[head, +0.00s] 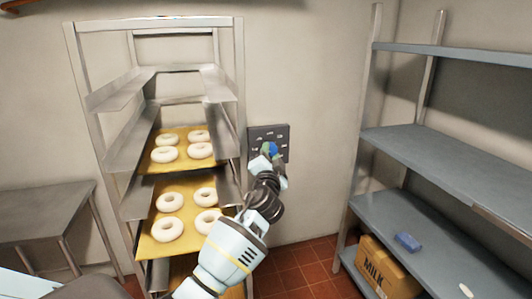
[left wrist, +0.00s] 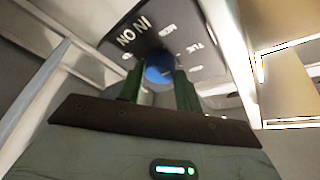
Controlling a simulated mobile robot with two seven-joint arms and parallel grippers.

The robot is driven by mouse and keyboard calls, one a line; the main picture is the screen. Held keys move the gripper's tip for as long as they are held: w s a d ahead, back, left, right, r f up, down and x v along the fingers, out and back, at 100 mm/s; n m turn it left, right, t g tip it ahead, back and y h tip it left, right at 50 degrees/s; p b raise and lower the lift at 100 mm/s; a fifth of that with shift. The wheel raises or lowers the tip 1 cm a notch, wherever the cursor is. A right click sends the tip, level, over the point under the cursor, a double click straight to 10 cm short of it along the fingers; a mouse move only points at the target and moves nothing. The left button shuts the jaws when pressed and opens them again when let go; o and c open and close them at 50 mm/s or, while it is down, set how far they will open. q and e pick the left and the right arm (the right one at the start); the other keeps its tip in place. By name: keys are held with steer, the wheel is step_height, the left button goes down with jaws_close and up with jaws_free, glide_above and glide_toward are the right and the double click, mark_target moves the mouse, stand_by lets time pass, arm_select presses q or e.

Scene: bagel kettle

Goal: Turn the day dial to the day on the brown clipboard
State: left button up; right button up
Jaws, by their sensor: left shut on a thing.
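The day dial's dark plate (head: 281,130) is on the back wall, between the bagel rack and the right shelves. It carries white labels too small to read in the head view. The plate also shows in the left wrist view (left wrist: 180,22), tilted, with "MON" and "TUE" among its labels. A blue knob (head: 273,148) sits on it and shows in the left wrist view (left wrist: 158,72). My left gripper (head: 270,158) is shut on the blue knob, one green finger on each side. The knob's pointing direction is hidden. The brown clipboard and my right gripper are not in view.
A metal rack (head: 238,90) with bagels on yellow trays (head: 160,247) stands close left of my arm. A metal table (head: 45,210) is at far left.

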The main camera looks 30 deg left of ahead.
arm_select(q)
steer(key=shift+r+m, duration=0.2)
steer(key=shift+m, duration=0.3)
steer(key=shift+f, duration=0.1)
steer(key=o, duration=1)
steer(key=shift+v, duration=4)
